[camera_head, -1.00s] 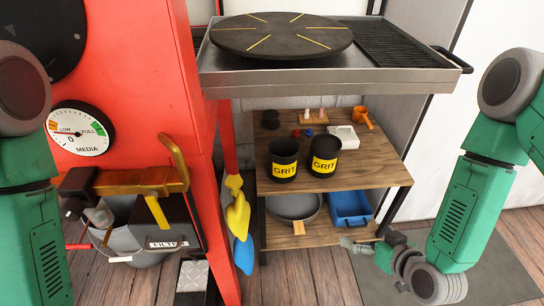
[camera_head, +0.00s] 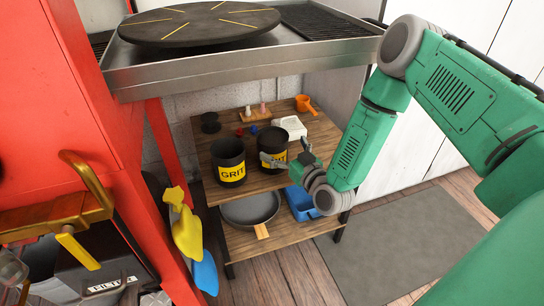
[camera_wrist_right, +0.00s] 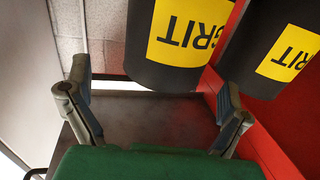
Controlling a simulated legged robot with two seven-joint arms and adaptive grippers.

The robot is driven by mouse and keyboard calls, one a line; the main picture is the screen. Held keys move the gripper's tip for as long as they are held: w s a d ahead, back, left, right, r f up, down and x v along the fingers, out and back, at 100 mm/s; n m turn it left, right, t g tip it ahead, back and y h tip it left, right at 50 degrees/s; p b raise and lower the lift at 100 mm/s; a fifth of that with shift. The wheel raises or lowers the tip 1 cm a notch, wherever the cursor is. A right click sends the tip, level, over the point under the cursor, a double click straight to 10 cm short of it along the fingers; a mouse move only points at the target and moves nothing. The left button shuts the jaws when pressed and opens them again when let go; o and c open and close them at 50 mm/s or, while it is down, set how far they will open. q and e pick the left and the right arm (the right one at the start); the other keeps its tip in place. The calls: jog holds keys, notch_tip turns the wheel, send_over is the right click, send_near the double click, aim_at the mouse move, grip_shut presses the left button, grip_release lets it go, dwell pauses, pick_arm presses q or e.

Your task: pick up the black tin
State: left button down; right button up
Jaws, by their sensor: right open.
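Two black tins with yellow GRIT labels stand upright side by side on the upper wooden shelf in the head view: the left tin (camera_head: 228,160) and the right tin (camera_head: 270,148). My right gripper (camera_head: 283,152) is open and empty at the right tin's front right side, with a finger overlapping its label in the picture. In the right wrist view the open fingers (camera_wrist_right: 152,75) point toward the right tin (camera_wrist_right: 185,45), which appears upside down just beyond them; contact is not clear. The left tin (camera_wrist_right: 285,45) shows beside it. My left gripper is not in view.
Above the shelf is a steel bench (camera_head: 230,72) with a black turntable (camera_head: 200,22). Below are a grey pan (camera_head: 250,207) and a blue tray (camera_head: 300,203). A red cabinet (camera_head: 100,120) stands left.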

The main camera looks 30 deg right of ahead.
aim_at(266, 130)
jog(key=w, duration=0.1)
jog(key=w+b, duration=0.1)
jog(key=w, duration=0.1)
jog(key=w+b, duration=0.1)
jog(key=shift+w+a+r, duration=0.15)
jog(key=shift+w+a, duration=0.1)
jog(key=shift+w, duration=0.05)
jog(key=shift+w+r, duration=0.1)
jog(key=shift+w, duration=0.2)
jog(key=shift+c, duration=0.5)
jog(key=shift+d, duration=0.15)
jog(key=c, duration=1.4)
jog(key=shift+c, duration=0.9)
notch_tip(266, 130, up, 10)
jog(key=p, duration=0.4)
